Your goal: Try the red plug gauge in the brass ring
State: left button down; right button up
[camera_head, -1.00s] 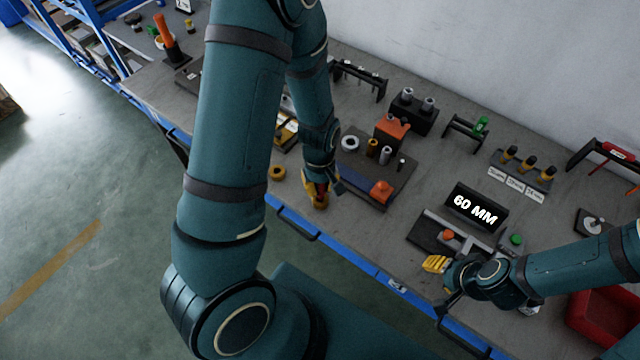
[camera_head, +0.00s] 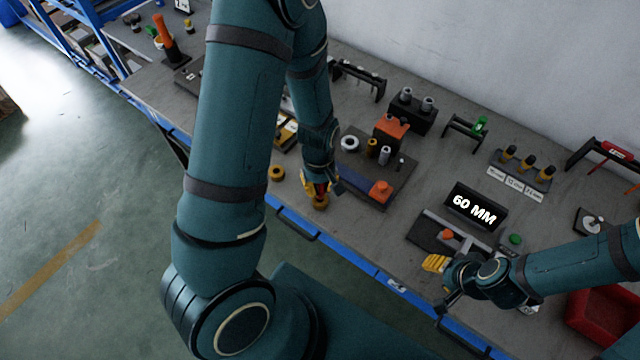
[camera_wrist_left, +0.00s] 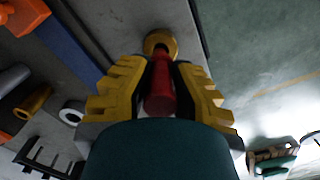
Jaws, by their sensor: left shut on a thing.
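My left gripper (camera_head: 319,188) is shut on the red plug gauge (camera_wrist_left: 161,88), which shows between its yellow fingers in the left wrist view. The brass ring (camera_wrist_left: 160,40) lies flat on the bench just beyond the gauge's far end. It also shows in the head view (camera_head: 320,203), directly below the left gripper, near the bench's front edge. The gauge's far end overlaps the ring's opening in the picture. I cannot tell whether it is inside the ring or just above it. My right gripper (camera_head: 436,263) is at the right, by the bench's front edge; its jaw state is unclear.
A second yellow ring (camera_head: 276,172) lies left of the left gripper. A dark tray (camera_head: 399,179) with rings, pins and an orange block is close on the right. A "60 MM" display (camera_head: 476,207) stands farther right. A red bin (camera_head: 592,322) is at the lower right.

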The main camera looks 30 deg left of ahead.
pick_arm(q)
jog(key=shift+f+b, duration=0.3)
jog(key=shift+f, duration=0.1)
pick_arm(e)
jog(key=shift+f, duration=0.3)
dwell(0.3)
pick_arm(q)
jog(key=shift+r+p, duration=0.35)
jog(key=shift+r, duration=0.1)
pick_arm(e)
jog(key=shift+r, duration=0.4)
pick_arm(q)
jog(key=shift+s, duration=0.1)
dwell(1.5)
jog(key=shift+f, duration=0.45)
pick_arm(e)
jog(key=shift+f, duration=0.25)
dwell(1.0)
pick_arm(q)
jog(key=shift+r, duration=0.15)
pick_arm(e)
jog(key=shift+r, duration=0.15)
pick_arm(q)
jog(key=shift+r, duration=0.3)
pick_arm(e)
jog(key=shift+r, duration=0.25)
